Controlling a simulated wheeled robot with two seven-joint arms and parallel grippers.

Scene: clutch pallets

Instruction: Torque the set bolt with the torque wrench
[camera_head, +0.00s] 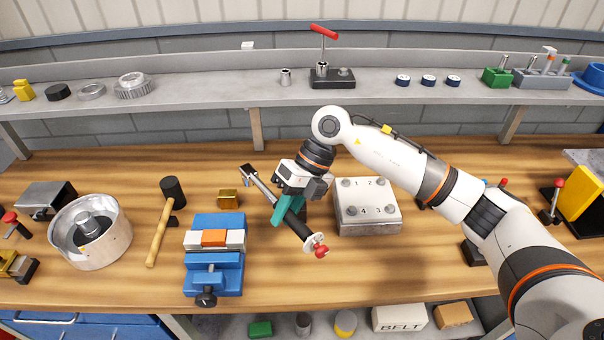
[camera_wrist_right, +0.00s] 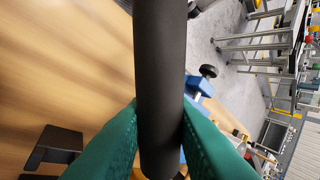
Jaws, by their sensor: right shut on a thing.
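The torque wrench (camera_head: 297,223) has a black handle, a silver head pointing to the upper left and a red knob at its lower right end. My right gripper (camera_head: 286,209), with green fingers, is shut on its handle and holds it over the middle of the bench. In the right wrist view the black handle (camera_wrist_right: 160,70) runs between the green fingers (camera_wrist_right: 160,122). A pale block (camera_head: 366,212) marked 1 to 4, with bolts at its corners, sits just right of the wrench. The wrench head is apart from it. Which bolt is the set bolt, I cannot tell. My left gripper is not in view.
A blue vise (camera_head: 213,262) stands left of the wrench, with a mallet (camera_head: 161,228) and a round metal housing (camera_head: 91,232) farther left. A small brass block (camera_head: 228,199) lies behind the vise. A grey shelf (camera_head: 220,101) runs along the back.

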